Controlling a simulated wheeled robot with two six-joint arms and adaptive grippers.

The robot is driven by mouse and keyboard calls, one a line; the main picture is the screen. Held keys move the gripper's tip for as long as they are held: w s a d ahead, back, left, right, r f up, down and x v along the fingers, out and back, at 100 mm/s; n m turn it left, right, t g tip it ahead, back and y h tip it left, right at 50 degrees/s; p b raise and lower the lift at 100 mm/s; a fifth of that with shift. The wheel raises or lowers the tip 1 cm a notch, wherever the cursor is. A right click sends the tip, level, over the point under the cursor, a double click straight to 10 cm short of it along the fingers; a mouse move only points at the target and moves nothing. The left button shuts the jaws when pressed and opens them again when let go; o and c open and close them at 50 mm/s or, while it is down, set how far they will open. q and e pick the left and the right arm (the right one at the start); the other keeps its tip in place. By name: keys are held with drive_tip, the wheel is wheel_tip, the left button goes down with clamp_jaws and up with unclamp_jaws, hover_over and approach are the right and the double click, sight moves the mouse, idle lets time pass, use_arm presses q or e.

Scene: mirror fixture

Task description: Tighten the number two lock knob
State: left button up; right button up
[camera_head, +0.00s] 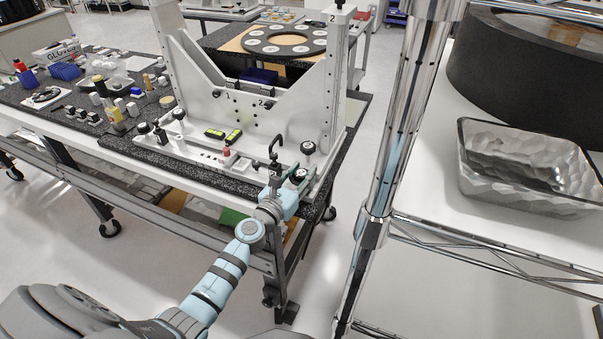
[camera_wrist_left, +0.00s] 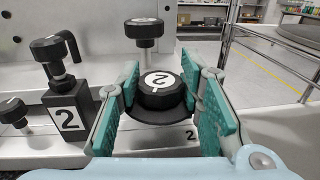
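A black round knob with a white "2" on top (camera_wrist_left: 162,90) sits on a wider black base at the fixture's front right corner. It also shows in the head view (camera_head: 300,174). My left gripper (camera_wrist_left: 163,98) has its teal fingers on either side of this knob, apart, with the knob between them. In the head view, the left gripper (camera_head: 289,182) is at the fixture's corner. A second black knob marked "2" (camera_wrist_left: 144,28) stands behind on a silver post. It also shows in the head view (camera_head: 308,148). My right gripper is not in view.
A black bent handle (camera_wrist_left: 58,50) on a block marked "2" stands left of the gripper. The white fixture (camera_head: 250,115) rises behind on the dark table. A chrome rack post (camera_head: 395,130) stands to the right; a glass dish (camera_head: 525,175) sits on its shelf.

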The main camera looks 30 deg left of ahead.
use_arm(q)
drive_tip(key=c, duration=0.5)
drive_tip(key=shift+a+f+m+h+b, duration=0.1)
drive_tip(key=shift+f+m+h+b, duration=0.1)
drive_tip(key=shift+m+h+b, duration=0.9)
drive_tip(key=m+g+h+b, duration=0.1)
drive_tip(key=h+b, duration=0.1)
drive_tip(key=m+g+h+b, duration=0.1)
drive_tip(key=h+b, duration=0.1)
drive_tip(key=h, duration=0.1)
drive_tip(key=shift+m, duration=0.4)
drive_tip(key=shift+r+m+g+h+b, duration=0.15)
drive_tip(key=shift+m+g+h+b, duration=0.5)
drive_tip(key=shift+h+b, duration=0.45)
drive_tip(key=o, duration=1.1)
drive_tip(key=shift+o, duration=0.2)
drive_tip(key=shift+r, duration=0.1)
